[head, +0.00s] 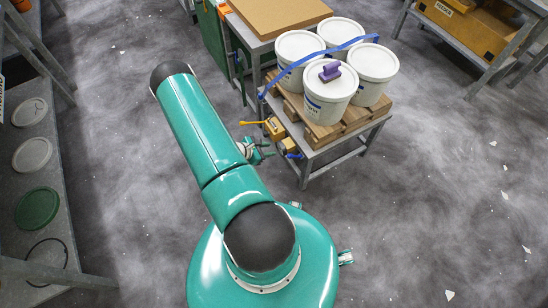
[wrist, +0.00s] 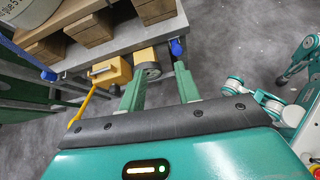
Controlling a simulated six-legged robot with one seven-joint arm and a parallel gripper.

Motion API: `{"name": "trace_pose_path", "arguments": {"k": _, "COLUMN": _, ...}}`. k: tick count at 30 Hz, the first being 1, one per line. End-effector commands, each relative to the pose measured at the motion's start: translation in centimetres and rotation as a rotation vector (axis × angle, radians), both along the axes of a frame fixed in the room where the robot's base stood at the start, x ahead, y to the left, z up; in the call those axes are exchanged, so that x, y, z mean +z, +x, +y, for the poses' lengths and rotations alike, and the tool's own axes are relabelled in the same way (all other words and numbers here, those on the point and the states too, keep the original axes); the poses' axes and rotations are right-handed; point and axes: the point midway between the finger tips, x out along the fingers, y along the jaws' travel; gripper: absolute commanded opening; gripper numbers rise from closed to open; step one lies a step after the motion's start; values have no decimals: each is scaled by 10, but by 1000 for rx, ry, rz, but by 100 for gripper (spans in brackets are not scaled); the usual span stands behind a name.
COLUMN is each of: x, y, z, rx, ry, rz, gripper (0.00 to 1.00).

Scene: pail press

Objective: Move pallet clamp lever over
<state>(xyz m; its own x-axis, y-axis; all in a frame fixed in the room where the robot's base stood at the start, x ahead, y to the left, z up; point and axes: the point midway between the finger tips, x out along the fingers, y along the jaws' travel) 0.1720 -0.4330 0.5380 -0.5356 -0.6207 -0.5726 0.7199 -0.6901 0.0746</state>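A yellow lever (head: 252,123) sticks out to the left from a yellow clamp housing (head: 274,127) on the near side of the pallet table. In the wrist view the lever (wrist: 88,102) slants down-left from its housing (wrist: 112,72). Beside it is a second yellow block (wrist: 145,57) with a grey round end and a blue-tipped part (wrist: 177,47). My gripper (head: 262,152) is low beside the table's near edge. In the wrist view my gripper (wrist: 160,74) is open, its green fingers apart near the grey round end. I see nothing held, and the lever is outside the fingers, to the left.
A wooden pallet (head: 318,131) on a grey table carries white pails (head: 328,98) with a blue strap (head: 300,68); a purple object (head: 330,71) sits on the front lid. A shelf with lids (head: 38,208) stands left. The floor at right is mostly clear.

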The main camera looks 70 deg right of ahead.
Motion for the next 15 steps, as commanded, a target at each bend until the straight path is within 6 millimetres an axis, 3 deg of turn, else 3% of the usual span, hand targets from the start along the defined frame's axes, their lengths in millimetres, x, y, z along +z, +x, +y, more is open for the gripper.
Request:
{"name": "trace_pose_path", "arguments": {"k": 3, "x": -28, "y": -24, "z": 5, "rx": 30, "ry": 37, "rz": 42, "gripper": 33}}
{"name": "trace_pose_path", "arguments": {"k": 15, "x": -53, "y": -48, "z": -9, "rx": 41, "ry": 51, "rz": 56, "gripper": 33}}
